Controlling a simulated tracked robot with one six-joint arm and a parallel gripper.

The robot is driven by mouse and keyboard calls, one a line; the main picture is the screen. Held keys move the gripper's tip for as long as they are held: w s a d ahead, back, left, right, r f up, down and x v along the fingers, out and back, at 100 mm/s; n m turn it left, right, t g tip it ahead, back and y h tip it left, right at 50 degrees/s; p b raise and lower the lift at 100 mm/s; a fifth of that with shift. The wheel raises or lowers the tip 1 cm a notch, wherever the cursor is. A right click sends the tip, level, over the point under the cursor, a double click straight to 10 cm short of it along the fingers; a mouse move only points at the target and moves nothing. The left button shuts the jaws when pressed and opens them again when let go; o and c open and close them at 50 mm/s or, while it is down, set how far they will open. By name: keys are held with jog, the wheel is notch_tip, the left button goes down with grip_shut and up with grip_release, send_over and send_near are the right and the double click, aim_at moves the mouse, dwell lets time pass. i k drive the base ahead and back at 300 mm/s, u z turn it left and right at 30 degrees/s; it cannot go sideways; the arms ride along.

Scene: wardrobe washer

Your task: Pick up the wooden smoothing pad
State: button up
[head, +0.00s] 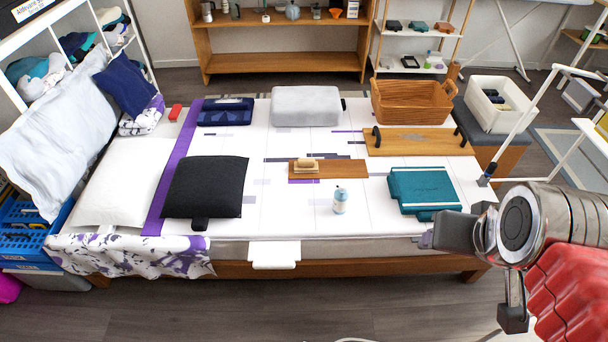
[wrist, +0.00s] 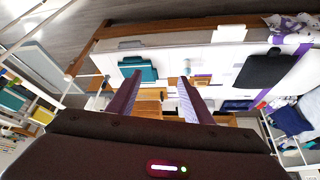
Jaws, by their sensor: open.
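The wooden smoothing pad (head: 306,164) is a small, light wooden block with a rounded top. It sits on a flat brown wooden board (head: 345,169) near the middle of the white bed top. My gripper (head: 427,240) is at the right front of the bed in the head view, well apart from the pad. In the wrist view its two purple fingers stand wide apart with nothing held between them (wrist: 157,82). The board and pad area shows small beyond the right finger in the wrist view (wrist: 203,79), partly hidden.
A white-blue bottle (head: 340,201) stands in front of the board. Teal folded cloth (head: 422,190) lies between my gripper and the pad. A black cushion (head: 205,187) is to the left.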

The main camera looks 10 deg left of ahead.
aim_at(302, 165)
jog(key=k, duration=1.05)
jog(key=u, duration=0.25)
jog(key=i, duration=0.5)
jog(key=u, duration=0.6)
jog(key=i, duration=1.55)
jog(key=z, duration=0.35)
